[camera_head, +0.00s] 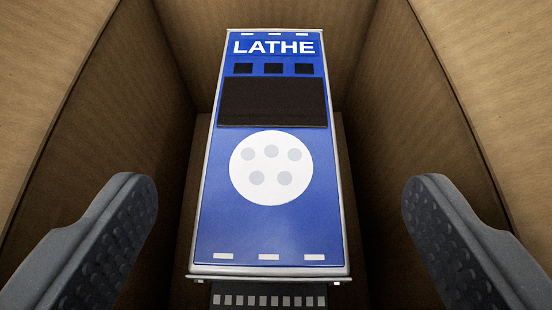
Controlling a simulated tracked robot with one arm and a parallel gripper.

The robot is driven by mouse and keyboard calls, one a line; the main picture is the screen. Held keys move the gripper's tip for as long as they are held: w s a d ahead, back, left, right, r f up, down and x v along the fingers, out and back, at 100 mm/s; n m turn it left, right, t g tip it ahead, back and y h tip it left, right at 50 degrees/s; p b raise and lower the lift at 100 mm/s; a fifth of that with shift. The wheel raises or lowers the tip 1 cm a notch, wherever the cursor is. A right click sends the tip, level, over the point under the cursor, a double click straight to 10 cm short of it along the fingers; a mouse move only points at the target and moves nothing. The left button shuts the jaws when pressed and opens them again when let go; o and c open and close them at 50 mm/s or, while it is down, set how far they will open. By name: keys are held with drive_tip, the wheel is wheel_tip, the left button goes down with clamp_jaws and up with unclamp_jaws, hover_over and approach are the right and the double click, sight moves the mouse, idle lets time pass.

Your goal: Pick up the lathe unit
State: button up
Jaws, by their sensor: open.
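The lathe unit (225,222) is a tall blue box with a silver edge, the word LATHE at its top, a dark panel and a white disc with several grey dots. It stands in the middle of the camera view. My gripper (280,200) is open, with one dark studded finger on the left and one on the right. The fingers are apart from the unit, with a gap on each side, and nothing is between them but the unit farther in. The unit's back is hidden.
Brown cardboard-like walls enclose the unit, with a left wall (125,110), a right wall (405,110) and a back wall (200,30). There is a narrow gap on each side of the unit. A dark strip with several pale marks (268,300) shows below it.

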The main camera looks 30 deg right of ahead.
sight(274, 153)
drive_tip(key=shift+b+x, duration=0.45)
drive_tip(key=shift+x, duration=2.15)
drive_tip(key=shift+a, duration=0.1)
clamp_jaws()
